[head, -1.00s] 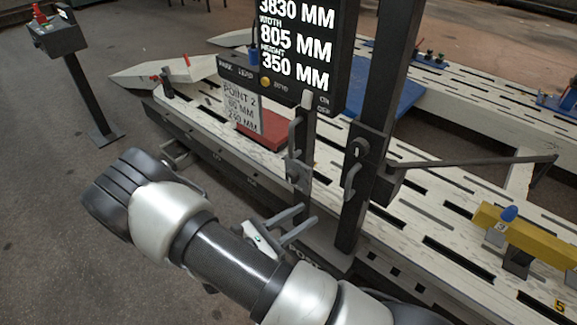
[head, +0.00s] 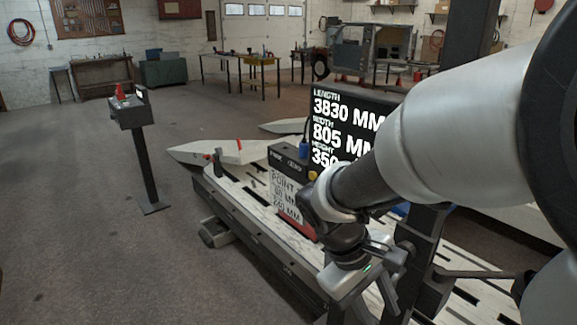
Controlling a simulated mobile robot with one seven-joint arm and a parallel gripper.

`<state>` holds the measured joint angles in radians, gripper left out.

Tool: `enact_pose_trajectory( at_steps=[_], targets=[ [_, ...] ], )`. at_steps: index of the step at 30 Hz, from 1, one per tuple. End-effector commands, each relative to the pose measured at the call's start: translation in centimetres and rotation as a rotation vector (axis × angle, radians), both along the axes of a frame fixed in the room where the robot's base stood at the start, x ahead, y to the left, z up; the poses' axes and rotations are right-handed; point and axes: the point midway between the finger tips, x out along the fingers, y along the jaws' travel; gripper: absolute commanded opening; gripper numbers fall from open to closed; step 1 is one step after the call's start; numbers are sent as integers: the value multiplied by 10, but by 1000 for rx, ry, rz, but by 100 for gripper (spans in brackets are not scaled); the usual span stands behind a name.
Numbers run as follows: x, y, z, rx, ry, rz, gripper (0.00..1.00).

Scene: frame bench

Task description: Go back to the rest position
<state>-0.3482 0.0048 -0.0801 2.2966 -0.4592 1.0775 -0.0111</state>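My gripper (head: 390,280) hangs at the end of my arm in the lower right middle of the head view. Its two fingers show apart with nothing between them, so it looks open and empty. It is in front of the dark upright post and over the near side of the slotted white bench (head: 240,205). My arm comes in from the right and covers much of the right side. I cannot tell the gap from the gripper to the post.
A black display (head: 345,105) with measurements stands on the bench, partly behind my arm. A label reading POINT 2 (head: 285,195) is below it. A pedestal control box (head: 130,110) stands at the left. The floor (head: 90,240) at the left is clear.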

Motion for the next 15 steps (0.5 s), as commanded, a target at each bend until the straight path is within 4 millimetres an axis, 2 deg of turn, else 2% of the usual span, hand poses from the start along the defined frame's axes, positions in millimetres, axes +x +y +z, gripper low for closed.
enact_pose_trajectory(
  at_steps=[1,6,15],
  targets=[
    [-6,0,15,71,-76,-62,33],
    [-23,8,53,268,-288,-225,33],
    [-39,17,97,465,-551,-381,33]
  ],
)
